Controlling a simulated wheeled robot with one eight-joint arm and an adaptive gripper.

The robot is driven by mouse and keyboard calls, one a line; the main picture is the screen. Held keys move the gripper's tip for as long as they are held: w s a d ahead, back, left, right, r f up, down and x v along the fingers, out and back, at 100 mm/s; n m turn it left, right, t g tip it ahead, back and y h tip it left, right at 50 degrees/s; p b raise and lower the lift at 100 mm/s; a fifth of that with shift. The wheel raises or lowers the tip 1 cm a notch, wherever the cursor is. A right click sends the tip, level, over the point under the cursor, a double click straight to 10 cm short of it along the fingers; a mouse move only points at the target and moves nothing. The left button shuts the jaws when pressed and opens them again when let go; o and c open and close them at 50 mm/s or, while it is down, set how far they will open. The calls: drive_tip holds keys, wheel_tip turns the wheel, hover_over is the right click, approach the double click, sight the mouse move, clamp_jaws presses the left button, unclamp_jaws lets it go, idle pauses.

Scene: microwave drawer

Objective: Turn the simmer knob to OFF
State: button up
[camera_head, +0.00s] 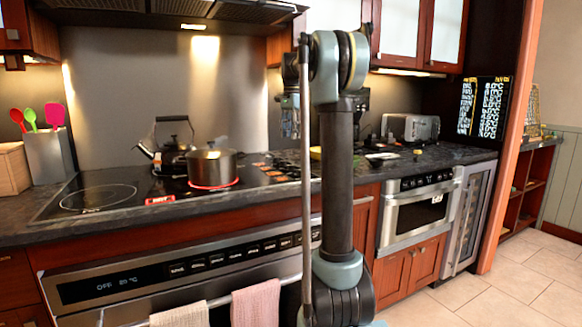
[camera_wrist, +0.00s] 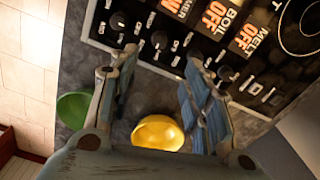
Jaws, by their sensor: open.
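In the wrist view a dark stove control panel (camera_wrist: 203,50) fills the top, seen at a slant. Orange OFF tiles stand beside the words BOIL (camera_wrist: 233,18) and MELT (camera_wrist: 256,36). Another orange tile (camera_wrist: 177,7), cut by the top edge, seems to end in W. Which knob is simmer I cannot tell surely. My gripper (camera_wrist: 160,62) is open and empty, its fingers spread below and around the middle knob, contact unclear.
A yellow bowl (camera_wrist: 158,133) and a green bowl (camera_wrist: 73,109) lie below the panel. In the head view a pot (camera_head: 212,167) and kettle (camera_head: 173,147) stand on the cooktop (camera_head: 98,198). My arm hides part of the counter. A toaster (camera_head: 410,128) stands right.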

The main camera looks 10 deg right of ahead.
sight(291, 168)
wheel_tip(291, 168, down, 14)
drive_tip(key=shift+r, duration=0.2)
drive_tip(key=shift+c, duration=0.5)
clamp_jaws()
